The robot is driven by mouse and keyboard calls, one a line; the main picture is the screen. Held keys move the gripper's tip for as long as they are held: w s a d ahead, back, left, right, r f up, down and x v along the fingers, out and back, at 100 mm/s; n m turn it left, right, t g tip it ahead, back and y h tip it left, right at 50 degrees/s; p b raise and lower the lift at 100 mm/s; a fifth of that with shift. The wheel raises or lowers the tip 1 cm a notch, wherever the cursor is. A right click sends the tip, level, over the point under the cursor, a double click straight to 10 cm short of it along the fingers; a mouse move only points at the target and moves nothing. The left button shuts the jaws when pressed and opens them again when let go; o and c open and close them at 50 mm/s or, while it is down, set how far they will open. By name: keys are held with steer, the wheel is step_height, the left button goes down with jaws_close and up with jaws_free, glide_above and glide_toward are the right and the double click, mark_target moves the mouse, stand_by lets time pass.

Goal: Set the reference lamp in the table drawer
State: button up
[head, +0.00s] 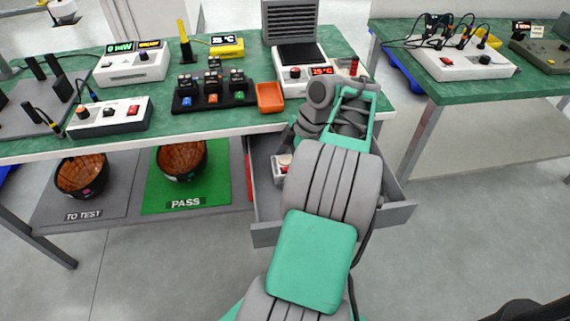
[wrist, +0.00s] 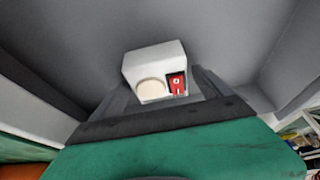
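The reference lamp is a small white box with a round cream disc and a red switch. It shows in the wrist view (wrist: 150,60) and, partly hidden by my arm, in the head view (head: 279,168). It is inside the open grey table drawer (head: 268,236), by the left side. My gripper (wrist: 160,85) reaches into the drawer with its dark fingers on either side of the lamp. I cannot tell whether the fingers press on it, or whether the lamp touches the drawer floor. My arm hides the gripper in the head view.
The green-topped table (head: 225,118) stands above the drawer. On it are an orange tray (head: 270,98), a black rack (head: 213,101) and white instrument boxes. Below at left are a green PASS mat (head: 218,180) and a grey TO TEST mat (head: 118,206) with baskets. A second table (head: 425,85) stands right.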

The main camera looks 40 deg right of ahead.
steer(key=p+v, duration=0.6)
steer(key=v, duration=0.6)
steer(key=r+m, duration=0.1)
steer(key=m, duration=0.1)
glide_above(277, 162)
steer(key=w+a+m, duration=0.3)
steer(key=w+a, duration=0.1)
steer(key=a, duration=0.7)
steer(key=s+a+f+m+h, duration=0.3)
steer(key=s+a+m, duration=0.3)
steer(key=a, duration=0.6)
steer(key=shift+s+f+h, duration=0.2)
steer(key=shift+s+h, duration=0.1)
steer(key=shift+s, duration=0.4)
steer(key=shift+c, duration=0.5)
